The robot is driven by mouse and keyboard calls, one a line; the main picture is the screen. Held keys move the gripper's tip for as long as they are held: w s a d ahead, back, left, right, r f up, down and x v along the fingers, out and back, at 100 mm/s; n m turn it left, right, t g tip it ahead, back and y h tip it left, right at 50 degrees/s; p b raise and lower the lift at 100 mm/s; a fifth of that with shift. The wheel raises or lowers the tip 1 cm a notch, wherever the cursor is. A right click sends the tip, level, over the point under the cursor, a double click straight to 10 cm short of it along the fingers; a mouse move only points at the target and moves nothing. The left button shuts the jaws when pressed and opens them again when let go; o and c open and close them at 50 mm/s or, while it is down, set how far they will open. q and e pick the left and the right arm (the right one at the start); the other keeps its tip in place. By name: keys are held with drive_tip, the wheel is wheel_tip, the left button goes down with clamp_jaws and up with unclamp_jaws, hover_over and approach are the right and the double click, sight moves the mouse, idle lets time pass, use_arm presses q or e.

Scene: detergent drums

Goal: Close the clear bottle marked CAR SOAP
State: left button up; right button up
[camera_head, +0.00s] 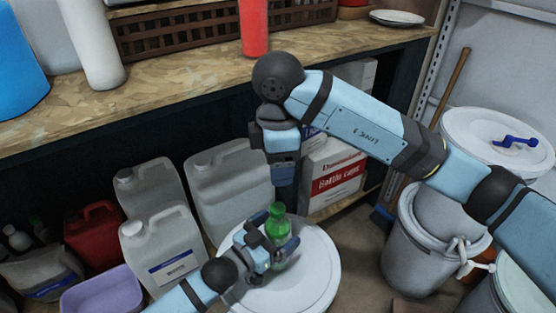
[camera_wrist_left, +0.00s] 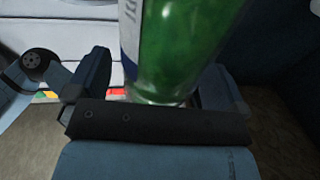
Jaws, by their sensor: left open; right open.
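A green see-through bottle (camera_head: 277,229) stands upright on a round white lid (camera_head: 318,272). My left gripper (camera_head: 273,240) is open, with its fingers on either side of the bottle. In the left wrist view the bottle (camera_wrist_left: 180,45) fills the space between the fingers, and a blue and white label edge shows on it. I cannot read CAR SOAP on it. My right gripper (camera_head: 285,192) points down just above and behind the bottle's top; it is open, though its fingertips are hard to make out. I cannot tell whether a cap is on the bottle.
Several pale jugs (camera_head: 228,190) and a red canister (camera_head: 94,232) stand left of the lid. A lilac tub (camera_head: 103,292) is at the lower left. A wooden shelf (camera_head: 190,70) runs behind.

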use_arm(q)
drive_tip(key=p+v, duration=0.3)
drive_tip(key=v, duration=1)
drive_tip(key=shift+a+p, duration=0.25)
drive_tip(key=shift+p, duration=0.15)
drive_tip(key=shift+s, duration=0.2)
